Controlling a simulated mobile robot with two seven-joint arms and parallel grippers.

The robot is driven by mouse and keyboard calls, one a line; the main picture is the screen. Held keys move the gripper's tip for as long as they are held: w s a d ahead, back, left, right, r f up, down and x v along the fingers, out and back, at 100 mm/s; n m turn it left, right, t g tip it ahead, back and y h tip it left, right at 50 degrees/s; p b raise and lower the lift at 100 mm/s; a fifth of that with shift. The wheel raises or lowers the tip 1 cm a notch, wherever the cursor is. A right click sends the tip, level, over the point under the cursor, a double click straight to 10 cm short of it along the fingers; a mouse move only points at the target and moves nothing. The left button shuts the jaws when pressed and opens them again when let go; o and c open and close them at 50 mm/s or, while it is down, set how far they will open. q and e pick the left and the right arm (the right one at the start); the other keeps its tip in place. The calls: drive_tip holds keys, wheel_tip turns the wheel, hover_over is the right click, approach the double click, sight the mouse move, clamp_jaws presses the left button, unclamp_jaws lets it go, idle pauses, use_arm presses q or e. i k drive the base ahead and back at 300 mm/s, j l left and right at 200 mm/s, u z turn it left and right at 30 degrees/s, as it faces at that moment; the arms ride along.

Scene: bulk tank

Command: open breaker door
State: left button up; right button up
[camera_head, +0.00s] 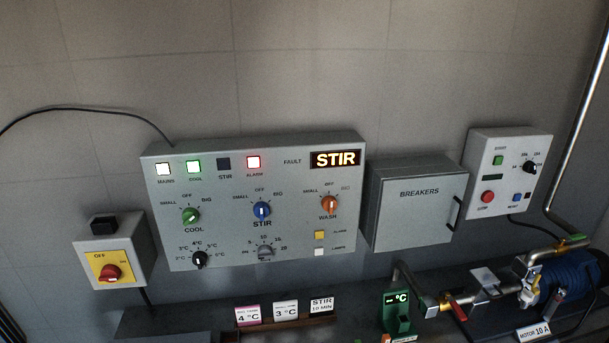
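The breaker box (415,218) is a grey cabinet on the wall, right of the large control panel. Its door is marked BREAKERS and appears shut. A dark vertical handle (456,213) stands at the door's right edge. What is behind the door is hidden. Neither of my grippers is in view.
The control panel (290,190) with coloured knobs is directly left of the breaker box. A smaller button box (508,172) is to its right. Below are valve pipes with a red lever (457,310), a green °C device (397,314) and a blue motor (575,278).

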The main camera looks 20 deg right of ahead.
sight(421, 211)
drive_tip(key=z, duration=1.45)
